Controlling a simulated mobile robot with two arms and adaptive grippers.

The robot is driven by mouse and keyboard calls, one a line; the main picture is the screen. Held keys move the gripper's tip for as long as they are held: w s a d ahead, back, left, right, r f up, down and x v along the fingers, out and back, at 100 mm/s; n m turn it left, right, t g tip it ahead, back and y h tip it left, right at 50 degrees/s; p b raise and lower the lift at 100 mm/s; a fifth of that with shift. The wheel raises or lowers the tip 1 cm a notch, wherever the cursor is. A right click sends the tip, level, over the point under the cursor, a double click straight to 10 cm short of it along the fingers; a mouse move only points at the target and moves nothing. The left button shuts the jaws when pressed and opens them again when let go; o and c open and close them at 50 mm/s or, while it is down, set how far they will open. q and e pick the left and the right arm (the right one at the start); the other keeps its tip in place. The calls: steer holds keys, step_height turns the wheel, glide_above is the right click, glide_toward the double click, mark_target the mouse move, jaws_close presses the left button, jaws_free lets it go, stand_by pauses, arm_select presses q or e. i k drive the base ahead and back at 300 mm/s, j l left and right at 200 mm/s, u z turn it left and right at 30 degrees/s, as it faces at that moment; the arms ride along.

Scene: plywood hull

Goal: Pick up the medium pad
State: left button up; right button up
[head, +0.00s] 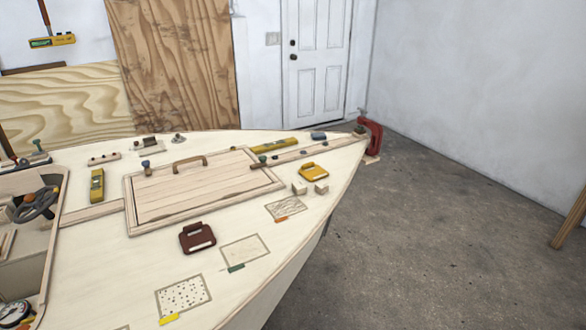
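I cannot tell for sure which thing is the medium pad. A dark red-brown block with a handle-like opening (197,238) lies on the pale plywood deck, in front of the hatch. A similar yellow block (313,172) lies farther back on the right, near two small wooden cubes. A small blue-grey block (318,136) sits near the bow tip. Three outlined patches lie along the deck's right edge: a speckled one with a yellow tab (184,295), a plain one with a green tab (244,250) and a scratched one with an orange tab (284,209). Neither gripper is in view.
A raised hatch (195,199) with a wooden handle fills the middle deck. Yellow levels (97,186) lie beside and behind it. A red clamp (372,136) grips the bow tip. An open cockpit (25,240) lies at left.

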mark_target(313, 172)
steer(key=i+l+u, duration=0.1)
steer(key=u, duration=0.4)
steer(key=i+l+u, duration=0.1)
steer(key=l+u, duration=0.25)
steer(key=u, duration=0.15)
steer(key=l+u, duration=0.3)
steer(key=u, duration=0.15)
